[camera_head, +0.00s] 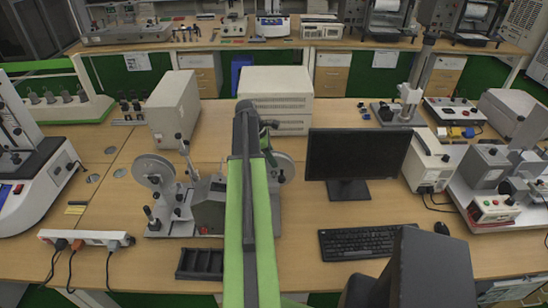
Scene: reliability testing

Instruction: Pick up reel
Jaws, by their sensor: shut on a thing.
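A tape-type test machine (208,207) stands on the table left of my green arm. A pale round reel (153,170) is mounted upright at its left end. A second pale reel (287,168) shows at its right end, partly hidden behind my arm and gripper. My gripper (270,157) points down at this right reel and is shut on it. The fingertips are small and dark, and my arm hides part of the grip. I cannot tell whether this reel is still seated on its spindle.
A monitor (357,155) and keyboard (368,241) stand to the right. A beige box unit (276,97) is behind. A dark tray (200,264) and a power strip (86,237) lie in front at left. Bare tabletop shows between monitor and machine.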

